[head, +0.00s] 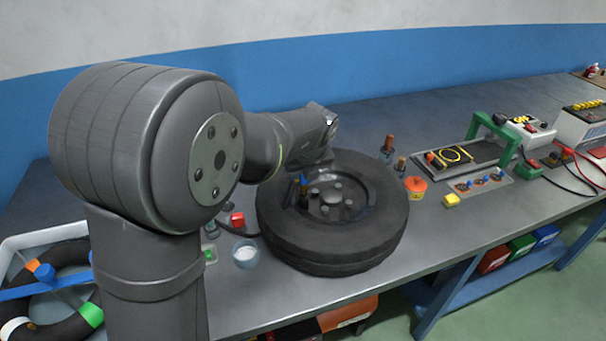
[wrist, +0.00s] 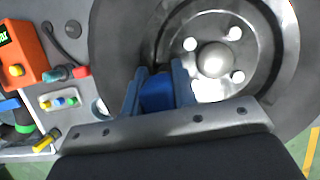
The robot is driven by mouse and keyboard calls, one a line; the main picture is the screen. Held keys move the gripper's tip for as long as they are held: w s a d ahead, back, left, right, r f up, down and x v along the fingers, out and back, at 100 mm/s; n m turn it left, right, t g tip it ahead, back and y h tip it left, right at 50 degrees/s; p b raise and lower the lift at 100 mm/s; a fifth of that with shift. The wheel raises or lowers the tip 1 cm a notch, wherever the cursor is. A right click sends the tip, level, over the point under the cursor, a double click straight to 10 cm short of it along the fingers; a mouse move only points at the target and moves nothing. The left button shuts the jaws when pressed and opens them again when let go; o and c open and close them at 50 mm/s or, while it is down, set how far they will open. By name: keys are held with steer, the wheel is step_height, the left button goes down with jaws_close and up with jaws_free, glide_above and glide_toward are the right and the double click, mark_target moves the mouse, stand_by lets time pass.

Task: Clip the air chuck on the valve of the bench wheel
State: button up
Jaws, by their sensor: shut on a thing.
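The bench wheel (head: 382,222) lies flat on the grey bench, a black tyre around a dark hub with several bolt heads. In the wrist view the tyre (wrist: 118,45) surrounds the grey hub with its round centre cap (wrist: 214,60). My gripper (head: 304,182) is over the left part of the wheel, near the hub's edge. In the wrist view my gripper (wrist: 158,88) is shut on the blue air chuck (wrist: 157,94), which sits between the two fingers. The valve cannot be made out, and the chuck's lower end is hidden. I cannot tell whether chuck and valve touch.
A small cup (head: 245,254) and a red block (head: 237,219) stand left of the wheel. An orange pot (head: 415,188), a yellow block (head: 451,200) and small bottles (head: 388,148) stand right of it. An orange box (wrist: 22,55) shows at left in the wrist view.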

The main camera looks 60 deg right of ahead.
steer(key=shift+f, duration=1)
stand_by(0.8)
steer(key=shift+r, duration=0.25)
steer(key=shift+r, duration=1.15)
steer(key=shift+f, duration=1.15)
stand_by(2.5)
steer(key=shift+r, duration=1.15)
